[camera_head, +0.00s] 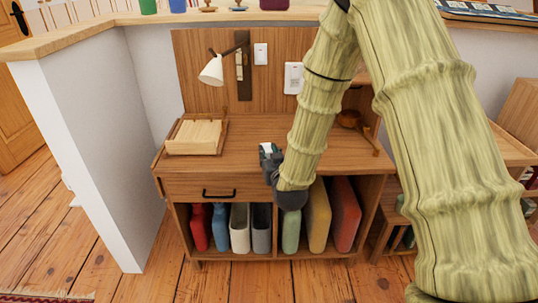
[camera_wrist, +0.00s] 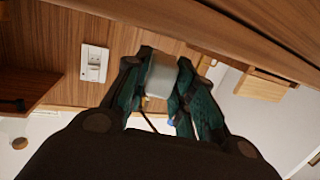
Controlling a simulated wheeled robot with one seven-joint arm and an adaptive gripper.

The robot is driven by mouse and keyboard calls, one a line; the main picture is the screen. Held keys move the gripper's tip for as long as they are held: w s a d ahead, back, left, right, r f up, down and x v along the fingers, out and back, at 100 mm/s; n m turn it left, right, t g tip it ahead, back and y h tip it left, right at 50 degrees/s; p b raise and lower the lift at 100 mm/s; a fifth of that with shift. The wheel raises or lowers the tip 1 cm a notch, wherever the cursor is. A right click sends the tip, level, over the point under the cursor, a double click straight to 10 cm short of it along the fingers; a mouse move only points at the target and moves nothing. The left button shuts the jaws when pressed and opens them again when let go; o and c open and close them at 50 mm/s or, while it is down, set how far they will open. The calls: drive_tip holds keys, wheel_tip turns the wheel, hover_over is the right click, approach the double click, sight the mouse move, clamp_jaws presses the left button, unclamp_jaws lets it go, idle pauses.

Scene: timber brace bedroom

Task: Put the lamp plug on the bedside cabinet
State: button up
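My gripper (camera_head: 269,152) is over the front part of the bedside cabinet's wooden top (camera_head: 250,143). In the wrist view its two dark teal fingers (camera_wrist: 160,85) are closed on the sides of a pale grey-white block, which looks like the lamp plug (camera_wrist: 160,74). A thin dark cord runs back from it between the fingers. In the head view the plug is mostly hidden by the gripper, and I cannot tell whether it touches the top. The cabinet has a drawer with a black handle above open shelves.
A slatted wooden box (camera_head: 195,137) stands on the top's left side. A white lamp (camera_head: 212,70) and a socket plate (camera_head: 293,78) are on the back panel. The top's middle is clear.

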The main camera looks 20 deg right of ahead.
drive_tip(key=o, duration=0.3)
drive_tip(key=s, duration=0.4)
drive_tip(key=s+r, duration=0.1)
drive_tip(key=s, duration=0.7)
drive_tip(key=shift+a+r, duration=0.3)
drive_tip(key=shift+r, duration=0.1)
drive_tip(key=s+f+g, duration=0.4)
drive_tip(key=s+f, duration=0.2)
drive_tip(key=f, duration=0.6)
drive_tip(key=s+f+g, duration=0.4)
drive_tip(key=s+f, duration=0.3)
drive_tip(key=f, duration=0.6)
drive_tip(key=s+f+g, duration=0.4)
drive_tip(key=s+f, duration=0.3)
drive_tip(key=s, duration=0.4)
drive_tip(key=s+f+g, duration=0.4)
drive_tip(key=s+f, duration=0.3)
drive_tip(key=s, duration=0.5)
drive_tip(key=shift+y, duration=0.4)
drive_tip(key=r+p, duration=2.5)
drive_tip(key=p, duration=0.1)
drive_tip(key=shift+s+d+r, duration=0.2)
drive_tip(key=shift+d+r, duration=0.05)
